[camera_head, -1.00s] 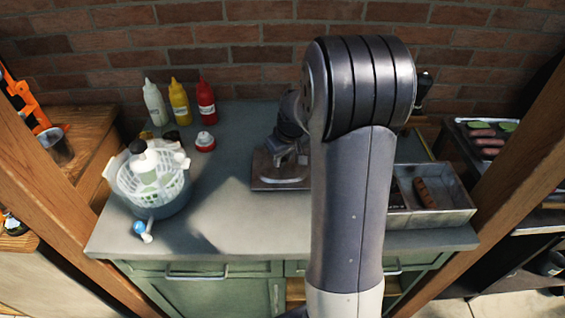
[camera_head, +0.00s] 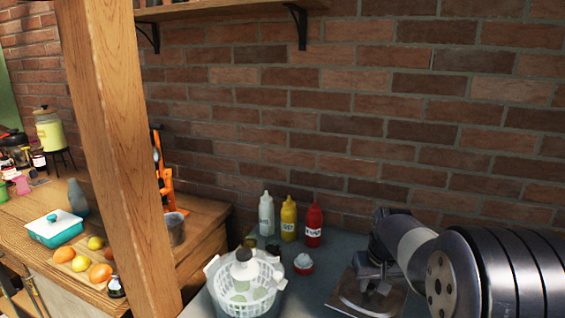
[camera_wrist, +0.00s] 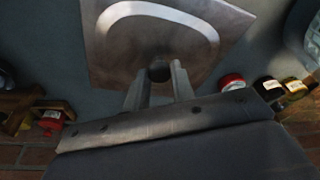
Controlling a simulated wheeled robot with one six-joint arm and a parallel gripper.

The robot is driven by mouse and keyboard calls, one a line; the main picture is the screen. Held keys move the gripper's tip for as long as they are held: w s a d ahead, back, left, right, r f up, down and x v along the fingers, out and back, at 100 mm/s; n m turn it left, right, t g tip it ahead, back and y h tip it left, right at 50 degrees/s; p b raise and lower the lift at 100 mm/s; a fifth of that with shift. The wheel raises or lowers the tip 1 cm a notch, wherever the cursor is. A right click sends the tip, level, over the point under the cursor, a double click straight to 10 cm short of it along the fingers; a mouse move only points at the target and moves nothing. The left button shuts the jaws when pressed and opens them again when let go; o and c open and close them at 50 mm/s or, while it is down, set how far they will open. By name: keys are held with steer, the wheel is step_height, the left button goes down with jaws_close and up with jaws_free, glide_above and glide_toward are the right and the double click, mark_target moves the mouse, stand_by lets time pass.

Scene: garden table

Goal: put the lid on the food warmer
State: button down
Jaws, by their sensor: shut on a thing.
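My gripper (camera_head: 374,280) is shut on the lid (camera_head: 348,302), a square grey metal plate, at the lower right of the head view. The wrist view shows the lid (camera_wrist: 205,62) large at the top, with a pale curved band on its face. The two fingers of my gripper (camera_wrist: 159,78) close on a round dark knob at the lid's middle. I cannot tell whether the lid touches the counter. The food warmer is outside the current head view, and I cannot make it out in the wrist view.
A white colander (camera_head: 262,300) stands on the counter left of the lid. A wooden post (camera_head: 120,150) rises at the left, before a side table with fruit.

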mark_target(340, 293)
steer(key=a+f+m, duration=0.1)
steer(key=a, duration=0.1)
steer(key=w+a+f+m, duration=0.1)
steer(key=a+f, duration=0.1)
steer(key=a+f+m+h, duration=0.1)
steer(key=a, duration=0.2)
steer(key=shift+w+f+m, duration=0.2)
steer(key=shift+f+m, duration=0.05)
steer(key=shift+m, duration=0.05)
steer(key=s+d+r+m, duration=0.1)
steer(key=d+r, duration=0.1)
steer(key=d, duration=0.2)
steer(key=s+d+r+m, duration=0.1)
steer(key=d+r, duration=0.1)
steer(key=d, duration=0.2)
steer(key=s+d+r+m, duration=0.1)
steer(key=d+r, duration=0.2)
steer(key=d, duration=0.1)
steer(key=shift+s+d+h, duration=0.15)
steer(key=shift+d+h, duration=0.05)
steer(key=shift+h, duration=0.2)
steer(key=f, duration=0.3)
steer(key=f+p, duration=0.1)
steer(key=f, duration=0.1)
steer(key=shift+s+d, duration=0.2)
steer(key=shift+d, duration=0.05)
steer(key=shift+f, duration=2.25)
steer(key=shift+f, duration=0.15)
steer(key=c, duration=1.2)
jaws_free()
